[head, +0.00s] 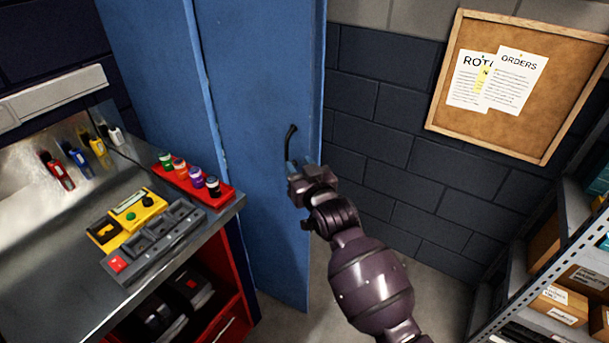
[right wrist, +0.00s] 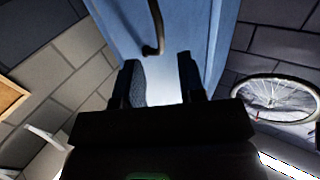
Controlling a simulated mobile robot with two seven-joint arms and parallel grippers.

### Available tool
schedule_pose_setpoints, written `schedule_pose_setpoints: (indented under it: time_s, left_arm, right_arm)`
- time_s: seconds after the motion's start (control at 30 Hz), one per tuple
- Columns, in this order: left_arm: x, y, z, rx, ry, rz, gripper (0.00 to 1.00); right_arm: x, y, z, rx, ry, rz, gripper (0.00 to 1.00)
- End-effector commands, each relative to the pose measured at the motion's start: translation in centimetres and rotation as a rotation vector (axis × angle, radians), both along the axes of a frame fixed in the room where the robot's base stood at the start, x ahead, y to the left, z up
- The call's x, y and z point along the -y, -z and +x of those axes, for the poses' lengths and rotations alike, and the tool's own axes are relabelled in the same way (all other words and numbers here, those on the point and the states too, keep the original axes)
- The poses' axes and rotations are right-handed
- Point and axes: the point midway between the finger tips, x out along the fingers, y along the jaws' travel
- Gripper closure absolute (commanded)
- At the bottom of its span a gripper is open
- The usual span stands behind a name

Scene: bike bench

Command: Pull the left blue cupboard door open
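A tall blue cupboard stands at the back of the head view. One blue door panel (head: 255,110) has a dark curved handle (head: 290,145) near its right edge. A second blue panel (head: 155,75) is to its left, past a vertical seam. My right gripper (head: 297,170) is at the handle's lower end. In the right wrist view, my right gripper (right wrist: 160,75) has its fingers apart, with nothing between them. The handle (right wrist: 156,25) hangs just beyond the fingertips, its end near the gap between them. I cannot tell whether they touch. My left gripper is not in view.
A workbench (head: 75,290) is at left, with a red tray (head: 215,197) of small pots and a yellow-and-grey organiser. A shelf with boxes (head: 560,300) stands at right. A cork board (head: 520,80) hangs on the wall. A bicycle wheel (right wrist: 240,92) shows in the wrist view.

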Motion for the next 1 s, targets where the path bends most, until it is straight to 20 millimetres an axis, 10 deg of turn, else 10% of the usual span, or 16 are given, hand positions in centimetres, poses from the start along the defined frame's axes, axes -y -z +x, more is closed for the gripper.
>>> schedule_pose_setpoints:
  time_s: [0.6,0.83,1.0]
  left_arm:
    - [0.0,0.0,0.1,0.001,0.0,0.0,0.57]
    - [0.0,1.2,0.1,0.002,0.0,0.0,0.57]
    - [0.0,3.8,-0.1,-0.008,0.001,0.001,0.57]
  right_arm:
    - [1.1,0.0,-2.7,0.001,0.0,0.0,0.63]
    - [1.4,0.3,-2.0,0.023,-0.003,-0.017,0.97]
    - [3.9,1.6,-0.4,0.068,-0.003,-0.096,1.0]
